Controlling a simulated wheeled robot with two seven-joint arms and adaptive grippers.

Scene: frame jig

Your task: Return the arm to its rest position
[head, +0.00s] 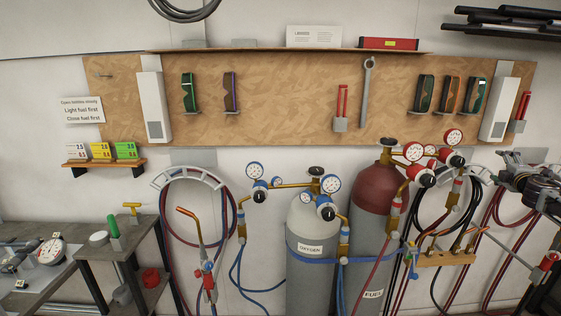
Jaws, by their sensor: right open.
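My right gripper (512,172) is at the right edge of the head view, pointing left in front of the wall. Its jaws are open, and I see nothing held between them. It is right of the red fuel cylinder (380,190) and its gauges, and below the white box at the board's right end. Part of the right arm is cut off by the picture's edge. My left gripper is not in view.
A grey oxygen cylinder (311,225) stands beside the fuel cylinder. Hoses and a wooden torch rack (446,259) are close to my right gripper. A workbench (35,270) and small shelf stand at left. The pegboard (290,100) holds goggles and tools.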

